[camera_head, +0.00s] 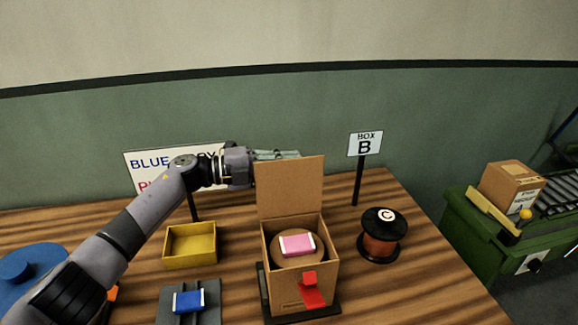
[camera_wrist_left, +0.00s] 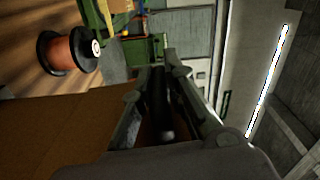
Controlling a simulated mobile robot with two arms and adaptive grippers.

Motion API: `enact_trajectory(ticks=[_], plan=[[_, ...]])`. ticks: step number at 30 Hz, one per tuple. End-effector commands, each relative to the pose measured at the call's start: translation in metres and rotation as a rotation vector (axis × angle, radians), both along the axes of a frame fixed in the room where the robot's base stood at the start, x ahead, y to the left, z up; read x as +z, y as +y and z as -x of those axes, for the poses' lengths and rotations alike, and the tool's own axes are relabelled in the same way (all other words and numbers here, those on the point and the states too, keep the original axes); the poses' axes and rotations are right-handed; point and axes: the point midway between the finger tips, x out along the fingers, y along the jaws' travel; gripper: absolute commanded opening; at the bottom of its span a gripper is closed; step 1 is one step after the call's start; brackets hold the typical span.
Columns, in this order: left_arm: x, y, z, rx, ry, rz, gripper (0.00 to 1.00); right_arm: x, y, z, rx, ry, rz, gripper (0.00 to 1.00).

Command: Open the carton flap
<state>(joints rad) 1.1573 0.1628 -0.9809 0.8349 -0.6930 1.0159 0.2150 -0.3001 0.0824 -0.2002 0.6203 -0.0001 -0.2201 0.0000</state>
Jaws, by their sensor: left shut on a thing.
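The open carton (camera_head: 270,290) stands on the wooden table with its flap (camera_head: 290,187) standing upright at the back. Inside it lies a round brown thing with a pink block (camera_head: 297,245) on top. A red tab (camera_head: 311,291) is on the carton's front. My left gripper (camera_head: 288,155) is at the flap's top edge, partly hidden behind it. In the left wrist view the fingers (camera_wrist_left: 165,125) are close to the brown flap (camera_wrist_left: 60,130); my left gripper is shut on the flap. My right gripper is in neither view.
A yellow tray (camera_head: 191,262) and a blue block (camera_head: 189,301) on a grey holder are left of the carton. A spool marked C (camera_head: 381,247) and the BOX B sign (camera_head: 365,145) stand to the right.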

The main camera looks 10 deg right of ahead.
Motion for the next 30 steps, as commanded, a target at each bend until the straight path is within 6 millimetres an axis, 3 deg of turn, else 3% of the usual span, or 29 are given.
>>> enact_trajectory(ticks=[12, 13, 21, 30], plan=[[-0.0003, 0.0005, -0.0015, 0.004, -0.003, -0.002, 0.0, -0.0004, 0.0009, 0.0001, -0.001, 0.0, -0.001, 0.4], [-0.0003, 0.0005, -0.0015, 0.005, -0.003, -0.002, 0.14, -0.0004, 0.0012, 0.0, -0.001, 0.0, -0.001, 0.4], [-0.0003, 0.0003, -0.0011, 0.003, -0.003, -0.001, 0.33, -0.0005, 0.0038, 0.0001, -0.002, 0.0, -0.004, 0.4], [-0.0005, 0.0011, -0.0008, 0.002, -0.002, -0.001, 0.33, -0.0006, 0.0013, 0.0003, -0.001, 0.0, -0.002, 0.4]])
